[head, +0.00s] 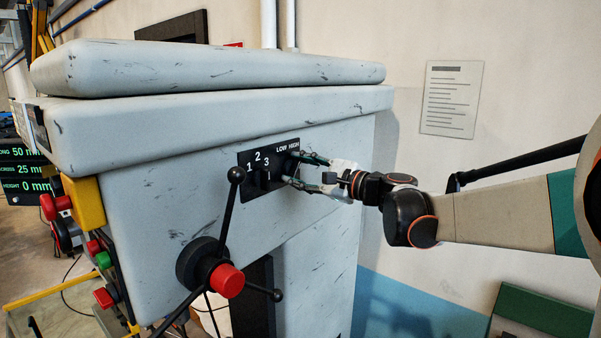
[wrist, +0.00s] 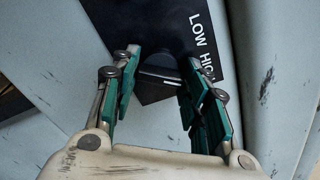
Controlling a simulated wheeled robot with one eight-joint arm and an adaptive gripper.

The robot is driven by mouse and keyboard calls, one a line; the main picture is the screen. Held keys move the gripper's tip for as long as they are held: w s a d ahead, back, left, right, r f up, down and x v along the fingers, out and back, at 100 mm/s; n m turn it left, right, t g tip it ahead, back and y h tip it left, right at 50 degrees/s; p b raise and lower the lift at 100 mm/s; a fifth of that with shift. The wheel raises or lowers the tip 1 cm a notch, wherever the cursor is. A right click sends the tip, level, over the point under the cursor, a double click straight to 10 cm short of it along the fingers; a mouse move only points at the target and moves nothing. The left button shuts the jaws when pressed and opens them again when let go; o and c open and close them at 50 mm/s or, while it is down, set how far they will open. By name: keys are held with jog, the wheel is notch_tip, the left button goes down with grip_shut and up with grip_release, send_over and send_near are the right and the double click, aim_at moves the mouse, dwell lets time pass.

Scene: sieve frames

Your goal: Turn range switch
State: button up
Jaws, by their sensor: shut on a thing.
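The range switch (wrist: 158,72) is a dark knob on a black panel (head: 246,162) on the side of the pale grey machine head. The white words LOW and HIGH (wrist: 201,45) stand beside it, and the finger hides part of HIGH in the wrist view. My gripper (head: 294,168) reaches in from the right, with one finger above the switch and one below. In the wrist view my gripper (wrist: 160,68) has its green-padded fingers on both sides of the knob, shut on it. I cannot tell which word the knob points to.
A second black selector (head: 265,178) with the numbers 1, 2 and 3 sits just left on the panel. A lever handle with a red hub (head: 227,280) stands below, one arm rising near the panel. A notice (head: 451,99) hangs on the wall behind.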

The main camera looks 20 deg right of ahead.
dwell(0.3)
jog(key=o, duration=1)
jog(key=shift+o, duration=0.2)
jog(key=shift+s, duration=0.1)
jog(key=v, duration=0.7)
jog(key=shift+s, duration=0.15)
jog(key=shift+d+f, duration=0.1)
jog(key=shift+d, duration=0.05)
